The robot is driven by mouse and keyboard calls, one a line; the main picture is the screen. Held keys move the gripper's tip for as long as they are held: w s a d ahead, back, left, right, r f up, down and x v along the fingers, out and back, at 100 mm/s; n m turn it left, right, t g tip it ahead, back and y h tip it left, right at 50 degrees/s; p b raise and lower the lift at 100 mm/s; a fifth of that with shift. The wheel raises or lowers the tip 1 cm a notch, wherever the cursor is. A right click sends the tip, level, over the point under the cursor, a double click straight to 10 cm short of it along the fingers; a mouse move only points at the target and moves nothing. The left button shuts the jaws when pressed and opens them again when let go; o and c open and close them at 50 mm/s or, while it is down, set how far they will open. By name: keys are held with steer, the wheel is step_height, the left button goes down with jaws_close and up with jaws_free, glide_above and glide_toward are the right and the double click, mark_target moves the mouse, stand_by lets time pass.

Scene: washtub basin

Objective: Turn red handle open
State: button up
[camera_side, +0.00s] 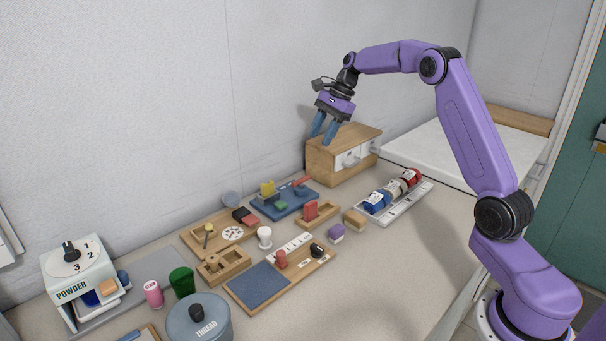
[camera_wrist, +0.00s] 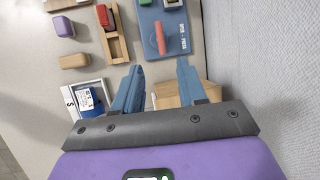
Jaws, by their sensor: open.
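A red handle (camera_side: 301,182) lies on a blue board (camera_side: 266,208) near the back wall in the side view. In the wrist view the red handle (camera_wrist: 160,38) sits on the blue board (camera_wrist: 146,20), just beyond and between my fingertips in the picture. My gripper (camera_side: 321,132) is open and empty, pointing down, in the air above the wooden box and well above the handle. Its two blue fingers also show spread apart in the wrist view (camera_wrist: 160,66).
A wooden box (camera_side: 325,164) with a pale front stands right of the board, under my gripper. A tray (camera_side: 408,203) of rolled items, a red block in a wooden holder (camera_side: 311,211) and a purple block (camera_side: 336,231) are nearby. The wall stands close behind. The counter's front right is clear.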

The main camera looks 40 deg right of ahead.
mark_target(303, 179)
steer(key=x, duration=1.3)
steer(key=shift+a+f, duration=0.1)
steer(key=shift+f, duration=0.05)
jaws_close()
